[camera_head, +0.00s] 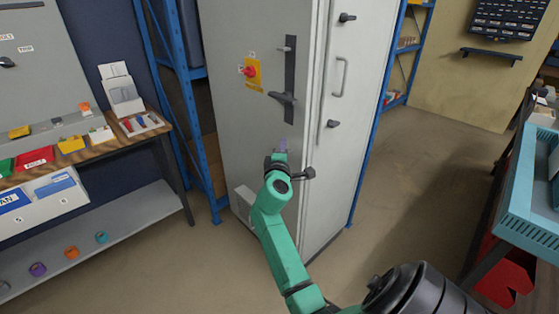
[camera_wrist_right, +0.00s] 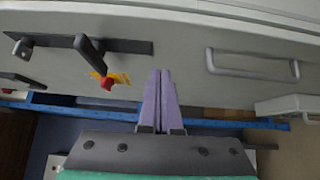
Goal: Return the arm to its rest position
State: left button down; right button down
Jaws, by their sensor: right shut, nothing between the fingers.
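My right arm (camera_head: 272,220), green with dark joints, reaches up from the bottom of the head view towards the front of a tall grey cabinet (camera_head: 225,120). My right gripper (camera_head: 283,146) shows at its end as a small purple tip in front of the cabinet. In the right wrist view its two purple fingers (camera_wrist_right: 159,100) lie side by side, shut and empty. They appear apart from the black handle (camera_wrist_right: 90,50) and the red knob (camera_wrist_right: 107,83) on its yellow plate. My left gripper is not in view.
A wooden workbench (camera_head: 165,127) with coloured bins and boxes stands at the left. Blue shelving posts (camera_head: 188,110) flank the cabinet. A teal tray (camera_head: 528,232) is at the right edge. Open floor (camera_head: 400,190) lies right of the cabinet.

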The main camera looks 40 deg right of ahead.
jog(key=v, duration=0.6)
jog(key=shift+s+b, duration=0.35)
jog(key=shift+s, duration=0.05)
